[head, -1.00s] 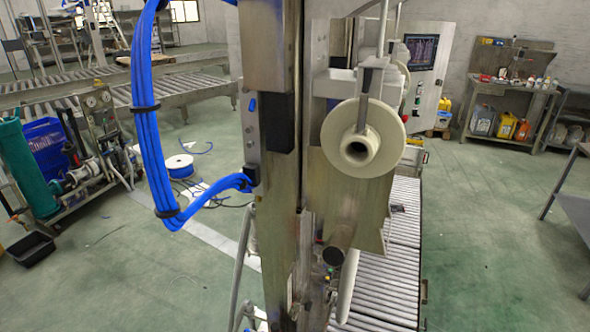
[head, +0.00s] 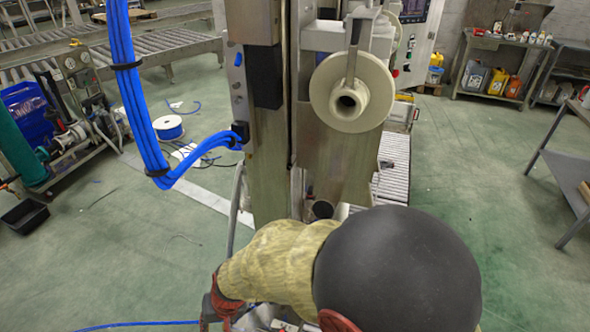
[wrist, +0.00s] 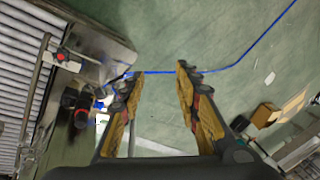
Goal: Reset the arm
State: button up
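My gripper (wrist: 159,75) shows in the wrist view with its two yellow-brown fingers spread apart. Nothing is between the fingertips; green floor and a blue cable (wrist: 232,66) lie beyond them. In the head view my arm comes in at the bottom, with a tan covered link (head: 275,265) and a large black rounded part. Red parts show at the lower end of the tan link, but the fingers cannot be made out there.
A steel machine column (head: 268,170) with a cream spool (head: 350,90) stands just beyond my arm. Blue hoses (head: 137,100) hang left of it. The wrist view shows a roller conveyor (wrist: 25,60) and cardboard boxes (wrist: 266,114). Open floor (head: 500,190) lies to the right.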

jog(key=s+d+r+m+t+h, duration=0.1)
jog(key=d+r, duration=0.8)
jog(key=d, duration=0.4)
jog(key=s+d+r+m+t+h+p, duration=0.1)
jog(key=s+d+r+t, duration=0.1)
jog(key=d+r, duration=0.8)
jog(key=s+d+r+m+t+h+p, duration=0.1)
jog(key=s+d+r+t, duration=0.1)
jog(key=d+r, duration=0.8)
jog(key=d, duration=0.6)
jog(key=shift+d+m+h, duration=0.3)
jog(key=shift+h, duration=0.1)
jog(key=shift+s+a+r, duration=0.1)
jog(key=shift+c, duration=0.6)
